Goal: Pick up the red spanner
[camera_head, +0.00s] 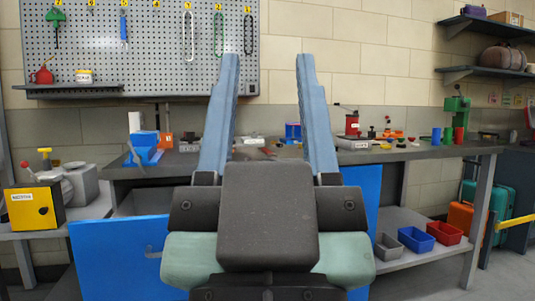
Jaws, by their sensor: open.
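My gripper (267,58) is in the middle of the view, its two long blue fingers pointing up and spread wide apart. Nothing is held between them. I cannot make out a red spanner for certain. The workbench (440,153) stands behind the fingers, and its top is partly hidden by them. Some small reddish and orange items (393,134) lie on the bench to the right of the fingers, too small to identify.
A pegboard (155,50) with numbered hanging tools is on the wall. A red can (352,124) and a blue device (145,147) stand on the bench. A yellow box (35,207) is at left. Small bins (417,239) sit on the lower shelf.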

